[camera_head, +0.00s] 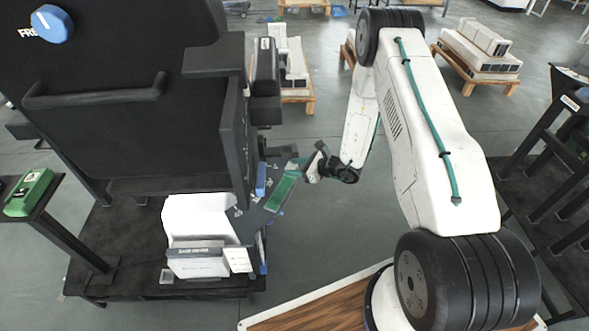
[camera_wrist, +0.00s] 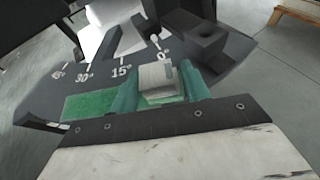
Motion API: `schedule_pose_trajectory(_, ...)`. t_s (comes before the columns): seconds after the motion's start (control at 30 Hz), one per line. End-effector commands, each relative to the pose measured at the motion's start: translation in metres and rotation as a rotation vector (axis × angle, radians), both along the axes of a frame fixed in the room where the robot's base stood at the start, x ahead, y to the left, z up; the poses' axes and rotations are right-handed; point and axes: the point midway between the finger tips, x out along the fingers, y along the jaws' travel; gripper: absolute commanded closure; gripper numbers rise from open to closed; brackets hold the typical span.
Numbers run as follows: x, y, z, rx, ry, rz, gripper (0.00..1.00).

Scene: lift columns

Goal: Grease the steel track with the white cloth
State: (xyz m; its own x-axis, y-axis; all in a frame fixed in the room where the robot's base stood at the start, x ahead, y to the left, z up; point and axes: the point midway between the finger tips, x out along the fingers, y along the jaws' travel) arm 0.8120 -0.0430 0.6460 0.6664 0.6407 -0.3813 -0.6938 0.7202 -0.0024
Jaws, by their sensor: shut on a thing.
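My gripper (camera_wrist: 160,85) has two teal fingers shut on a small whitish piece (camera_wrist: 158,73), which looks like the folded white cloth. In the head view my gripper (camera_head: 298,163) is at the right edge of a dark angled plate (camera_head: 252,212). In the wrist view this plate (camera_wrist: 45,92) carries white marks for 0°, 15° and 30°, and a green strip (camera_wrist: 92,105) lies just left of the fingers. The fingers partly hide the whitish piece, and I cannot tell whether it touches the plate. I cannot clearly make out a steel track.
A large black machine (camera_head: 130,110) with a blue knob (camera_head: 52,24) fills the left. A white box-like part (camera_head: 198,222) is below it. A green device (camera_head: 30,192) sits on a stand. A dark rack (camera_head: 560,170) is at right. Pallets (camera_head: 478,68) stand behind; open floor lies between.

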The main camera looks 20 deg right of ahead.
Motion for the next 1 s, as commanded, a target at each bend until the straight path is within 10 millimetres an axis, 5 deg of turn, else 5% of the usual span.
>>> schedule_pose_trajectory(1.0,-0.04,0.04,0.002,-0.001,0.005,0.001,0.71)
